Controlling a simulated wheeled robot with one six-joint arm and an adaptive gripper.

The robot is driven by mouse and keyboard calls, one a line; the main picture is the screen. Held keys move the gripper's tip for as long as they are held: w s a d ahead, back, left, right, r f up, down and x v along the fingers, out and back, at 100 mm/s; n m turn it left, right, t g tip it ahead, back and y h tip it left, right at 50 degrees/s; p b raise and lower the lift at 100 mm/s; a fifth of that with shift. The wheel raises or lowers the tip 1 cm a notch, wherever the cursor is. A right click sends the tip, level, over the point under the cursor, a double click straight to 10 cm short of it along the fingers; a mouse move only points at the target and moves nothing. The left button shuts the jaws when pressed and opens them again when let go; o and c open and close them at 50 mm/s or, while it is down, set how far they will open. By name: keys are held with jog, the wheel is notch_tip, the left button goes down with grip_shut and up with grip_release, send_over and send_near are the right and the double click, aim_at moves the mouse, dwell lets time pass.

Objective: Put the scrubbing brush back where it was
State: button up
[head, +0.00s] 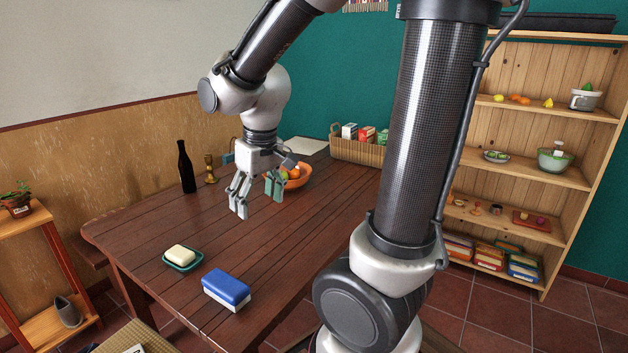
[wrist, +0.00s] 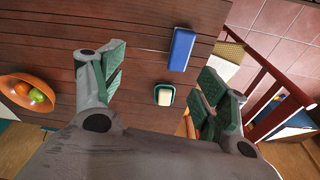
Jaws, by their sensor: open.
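The scrubbing brush (head: 226,289), a block with a blue top and a pale lower part, lies on the near part of the dark wooden table (head: 315,199). It also shows in the wrist view (wrist: 181,49), near the table's edge. My gripper (head: 257,193) is open and empty above the table, farther back than the brush and apart from it. In the wrist view its green-padded fingers (wrist: 163,72) are spread wide, with nothing held between them.
A cream soap (head: 180,253) in a green dish sits left of the brush. A fruit bowl (head: 297,178), a dark bottle (head: 186,167) and a brass candlestick (head: 210,169) stand farther back. A wooden shelf (head: 545,130) is at right. The table between brush and bowl is clear.

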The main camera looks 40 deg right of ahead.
jog(key=s+d+r+m+t, duration=0.1)
jog(key=s+d+r, duration=0.2)
jog(key=s, duration=0.3)
jog(key=s+d+r+t, duration=0.1)
jog(key=s+d+r, duration=0.2)
jog(key=s, duration=0.4)
jog(key=shift+d+r+m, duration=0.2)
jog(key=shift+r+m, duration=0.2)
jog(key=shift+r, duration=0.45)
jog(key=shift+w, duration=0.1)
